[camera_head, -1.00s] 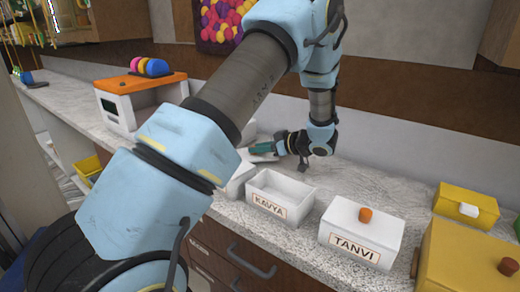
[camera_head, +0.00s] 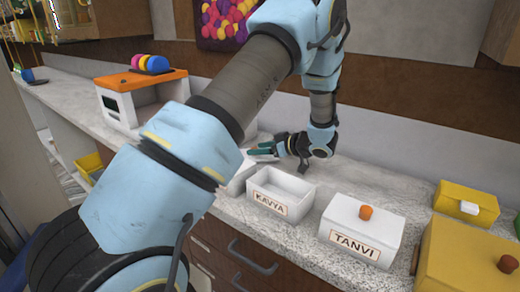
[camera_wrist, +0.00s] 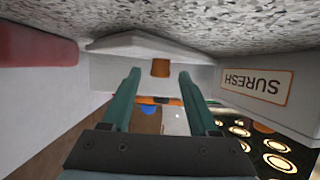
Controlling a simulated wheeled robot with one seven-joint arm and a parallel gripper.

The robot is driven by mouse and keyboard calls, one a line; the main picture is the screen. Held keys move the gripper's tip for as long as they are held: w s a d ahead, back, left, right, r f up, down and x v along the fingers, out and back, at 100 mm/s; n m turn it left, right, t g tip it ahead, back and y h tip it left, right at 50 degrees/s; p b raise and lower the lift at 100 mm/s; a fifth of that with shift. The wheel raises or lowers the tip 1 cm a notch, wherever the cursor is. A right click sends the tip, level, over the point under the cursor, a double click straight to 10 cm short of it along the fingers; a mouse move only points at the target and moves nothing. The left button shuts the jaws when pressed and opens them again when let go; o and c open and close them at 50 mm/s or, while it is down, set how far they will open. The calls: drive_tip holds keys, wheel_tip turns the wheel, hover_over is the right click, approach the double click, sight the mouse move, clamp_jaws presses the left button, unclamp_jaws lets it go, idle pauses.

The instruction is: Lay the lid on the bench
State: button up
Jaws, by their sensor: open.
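The white lid (camera_wrist: 125,43) with a brown-orange knob (camera_wrist: 160,68) lies against the speckled bench (camera_wrist: 230,28), which shows at the top of the upside-down wrist view. My gripper (camera_wrist: 158,72) is open, its two green fingers apart on either side of the knob, with visible gaps. In the head view my gripper (camera_head: 260,151) is low over the bench behind the open white KAVYA box (camera_head: 268,204); the lid is mostly hidden there. The white SURESH box (camera_wrist: 253,95) stands beside the lid in the wrist view.
The lidded white TANVI box (camera_head: 351,241) stands right of KAVYA. Yellow boxes (camera_head: 465,257) are at the far right. A white unit with an orange top (camera_head: 140,80) stands at the left. Bench behind KAVYA and TANVI is clear.

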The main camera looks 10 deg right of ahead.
drive_tip(key=b+v, duration=0.3)
drive_tip(key=v, duration=0.9)
drive_tip(key=shift+d+r, duration=0.1)
drive_tip(key=shift+r, duration=0.1)
